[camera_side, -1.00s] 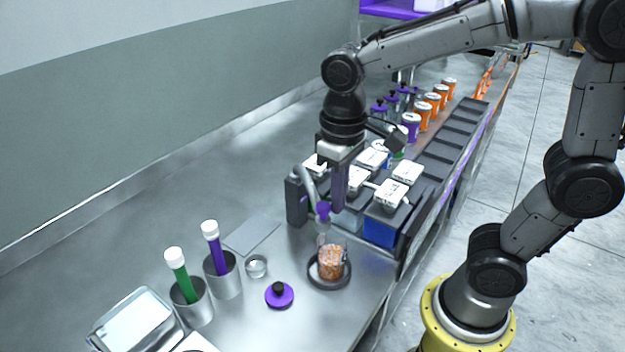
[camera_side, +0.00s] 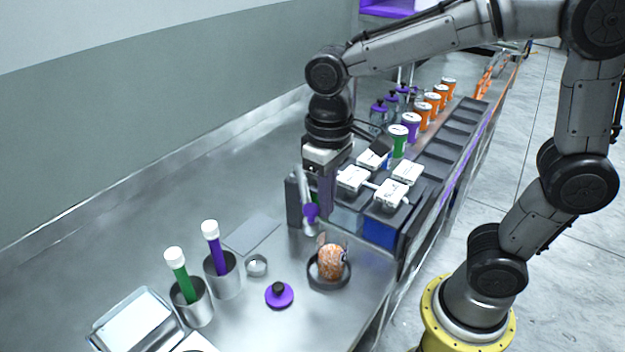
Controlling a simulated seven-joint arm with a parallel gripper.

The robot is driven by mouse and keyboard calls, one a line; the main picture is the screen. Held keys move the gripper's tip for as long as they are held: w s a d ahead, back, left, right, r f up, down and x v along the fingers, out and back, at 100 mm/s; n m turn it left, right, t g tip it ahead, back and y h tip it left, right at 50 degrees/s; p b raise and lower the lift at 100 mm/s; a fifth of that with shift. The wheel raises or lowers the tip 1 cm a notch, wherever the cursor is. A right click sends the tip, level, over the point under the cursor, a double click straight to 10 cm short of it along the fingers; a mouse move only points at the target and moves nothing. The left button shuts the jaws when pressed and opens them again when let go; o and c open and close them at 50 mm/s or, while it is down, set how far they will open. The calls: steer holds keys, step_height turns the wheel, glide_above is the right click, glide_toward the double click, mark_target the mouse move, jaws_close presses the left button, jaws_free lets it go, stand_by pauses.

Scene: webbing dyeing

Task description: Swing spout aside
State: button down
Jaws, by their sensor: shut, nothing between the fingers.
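The spout (camera_side: 309,204) is a thin grey pipe with a purple end, rising from a dark upright block (camera_side: 294,200) at the left end of the row of dark bath units. Its purple end now hangs left of the round dark dish (camera_side: 322,284), which holds an orange-brown mass (camera_side: 330,261). My gripper (camera_side: 326,211) points down with its fingers shut, close beside the spout on its right. Whether the fingers touch the pipe is hard to tell. The fingers partly hide the unit behind.
White-topped units (camera_side: 391,192) stand right of my gripper. A purple lid (camera_side: 279,295), small glass cup (camera_side: 257,266) and flat grey plate (camera_side: 251,233) lie in front. Cups with green and purple tubes (camera_side: 215,247) stand at left. Bare counter lies at the back left.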

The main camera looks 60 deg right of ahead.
steer(key=shift+w+a, duration=0.75)
steer(key=shift+a, duration=0.15)
steer(key=shift+w+a, duration=0.8)
steer(key=shift+w+a, duration=0.7)
steer(key=shift+w, duration=0.25)
